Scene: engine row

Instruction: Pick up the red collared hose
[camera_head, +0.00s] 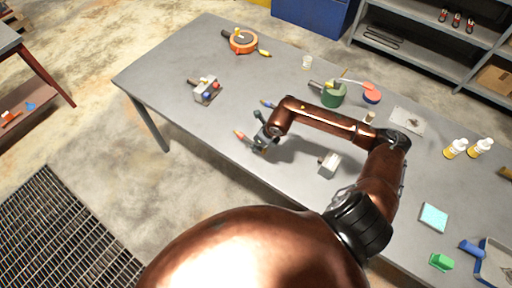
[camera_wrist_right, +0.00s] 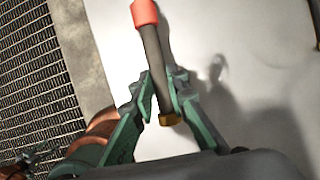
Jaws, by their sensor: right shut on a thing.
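The red collared hose is a short dark tube with a red collar at one end and a brass end at the other. It shows in the wrist view (camera_wrist_right: 152,50), with the red end towards the top. In the head view its red end (camera_head: 239,134) sticks out left of my right gripper (camera_head: 262,141), near the table's front edge. In the wrist view my right gripper (camera_wrist_right: 163,98) is shut around the dark tube. A shadow lies on the table to the right, apart from the hose.
On the grey table (camera_head: 165,70) stand a metal block (camera_head: 205,90), an orange ring-shaped thing (camera_head: 243,41), a green canister (camera_head: 333,96) and another small metal block (camera_head: 329,163). Two white bottles (camera_head: 456,148) stand at the right. The table's left part is mostly clear.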

